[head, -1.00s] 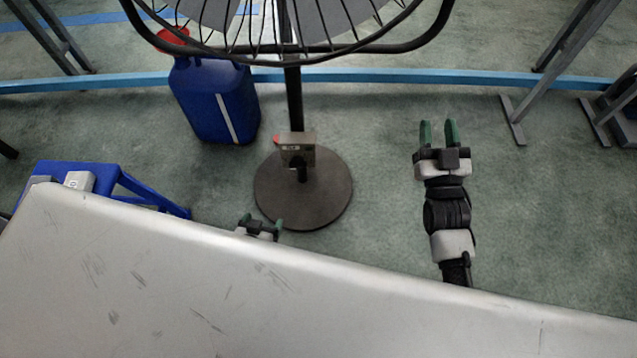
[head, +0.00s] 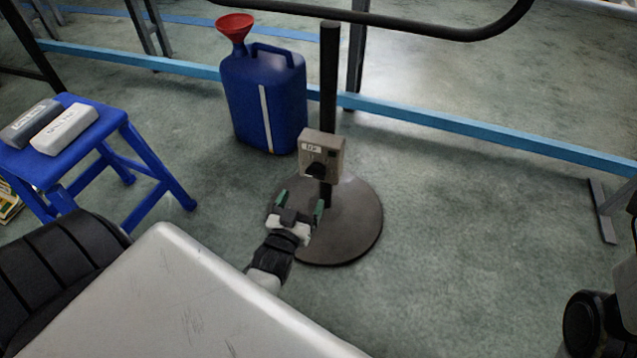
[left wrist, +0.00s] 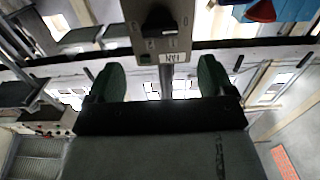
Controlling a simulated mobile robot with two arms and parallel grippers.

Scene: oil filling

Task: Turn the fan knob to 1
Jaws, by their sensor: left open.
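The fan's control box (head: 334,150) is grey and sits on the black pole above the round base. Its dark knob (head: 316,170) faces my side; the exact setting is too small to read. My left gripper (head: 299,203) is open and empty, with green fingertips just below and to the left of the knob, apart from it. In the left wrist view, the knob (left wrist: 158,20) shows on the box at the top, beyond and between the open fingers (left wrist: 160,75). My right gripper is out of view.
The round fan base (head: 355,225) stands on the green floor. Behind it are a blue jug (head: 285,105) with a red funnel (head: 235,26) and a blue rail (head: 440,122). A blue stool (head: 105,118) with two grey boxes is at left. Floor right of the base is clear.

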